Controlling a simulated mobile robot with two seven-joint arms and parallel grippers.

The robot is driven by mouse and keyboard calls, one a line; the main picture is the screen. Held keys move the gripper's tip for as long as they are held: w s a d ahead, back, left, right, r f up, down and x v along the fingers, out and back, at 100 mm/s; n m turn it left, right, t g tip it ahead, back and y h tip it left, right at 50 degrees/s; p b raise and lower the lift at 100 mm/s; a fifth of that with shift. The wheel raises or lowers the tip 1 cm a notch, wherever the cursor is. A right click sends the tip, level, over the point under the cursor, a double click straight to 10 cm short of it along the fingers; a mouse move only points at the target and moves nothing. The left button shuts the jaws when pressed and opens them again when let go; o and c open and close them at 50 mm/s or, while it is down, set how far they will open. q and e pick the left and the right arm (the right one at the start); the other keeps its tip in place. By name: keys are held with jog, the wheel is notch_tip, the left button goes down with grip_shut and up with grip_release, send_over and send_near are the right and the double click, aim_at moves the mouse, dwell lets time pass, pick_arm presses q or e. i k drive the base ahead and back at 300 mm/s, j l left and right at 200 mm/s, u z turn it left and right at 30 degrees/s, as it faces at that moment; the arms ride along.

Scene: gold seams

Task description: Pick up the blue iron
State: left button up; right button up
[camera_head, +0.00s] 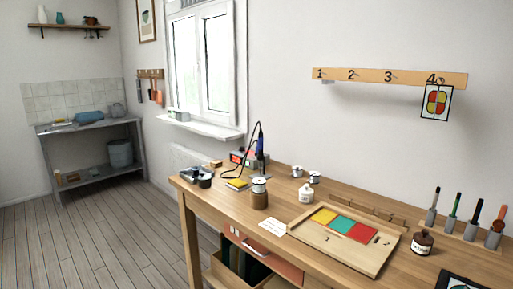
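The blue iron (260,144) looks like a soldering iron with a blue handle. It stands upright near the back left of the wooden workbench (207,197). A dark cable loops up beside it. A small grey station (238,156) with a red display sits just left of it. The lower end of the iron is too small to make out clearly. Neither of my grippers shows in the head view.
A brown-and-white jar (259,196) stands in front of the iron. Nearby are a yellow pad (237,184), a dark tool (197,174) and a white bottle (306,193). A wooden tray (328,255) with coloured panels lies mid-bench. Open floor (100,245) lies left.

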aim_at(261, 137)
jog(key=i+j, duration=0.25)
jog(key=j, duration=0.2)
jog(key=i+j, duration=0.2)
jog(key=j, duration=0.25)
jog(key=i+j+u, duration=0.1)
jog(key=i+j, duration=0.15)
jog(key=j, duration=0.15)
jog(key=i+j, duration=0.25)
jog(key=j, duration=0.2)
